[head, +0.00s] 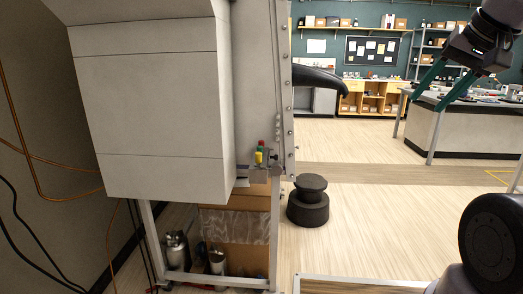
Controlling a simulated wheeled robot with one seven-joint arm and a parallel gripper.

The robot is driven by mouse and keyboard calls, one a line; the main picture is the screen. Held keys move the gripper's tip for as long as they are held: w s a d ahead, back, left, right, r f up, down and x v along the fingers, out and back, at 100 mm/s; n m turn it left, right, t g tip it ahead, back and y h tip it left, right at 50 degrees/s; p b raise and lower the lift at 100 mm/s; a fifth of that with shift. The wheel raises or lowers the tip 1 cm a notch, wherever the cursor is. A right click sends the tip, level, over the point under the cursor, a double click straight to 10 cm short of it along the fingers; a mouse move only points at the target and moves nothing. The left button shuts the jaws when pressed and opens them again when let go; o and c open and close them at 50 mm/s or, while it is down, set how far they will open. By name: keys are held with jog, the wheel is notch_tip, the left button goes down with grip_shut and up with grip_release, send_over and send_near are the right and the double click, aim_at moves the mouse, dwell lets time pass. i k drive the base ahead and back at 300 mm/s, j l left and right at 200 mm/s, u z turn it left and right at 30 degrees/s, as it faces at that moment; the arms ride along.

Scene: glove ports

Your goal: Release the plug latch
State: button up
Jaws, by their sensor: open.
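My gripper (428,102) is at the upper right, with two green fingers pointing down and left. The fingers are apart with nothing between them, and they are well to the right of the cabinet. A small metal fitting with a yellow part and a red part (260,157) sits low on the edge of the large pale cabinet (150,110). I cannot tell whether this fitting is the plug latch. A black stepped round piece (308,203) stands on the floor beside the cabinet; I cannot tell whether it is the plug.
A black glove-like shape (318,78) sticks out to the right from the cabinet's bolted edge. Metal canisters (217,262) and cardboard stand under the cabinet. A lab bench (470,128) is at the right.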

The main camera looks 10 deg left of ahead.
aim_at(265, 158)
jog(key=i+l+u, duration=0.15)
jog(key=l+u, duration=0.2)
jog(key=i+l+u, duration=0.1)
jog(key=l+u, duration=0.15)
jog(key=u, duration=0.15)
jog(key=l+u, duration=0.35)
jog(key=i+u, duration=0.15)
jog(key=u, duration=0.25)
jog(key=i+u, duration=0.15)
jog(key=u, duration=0.2)
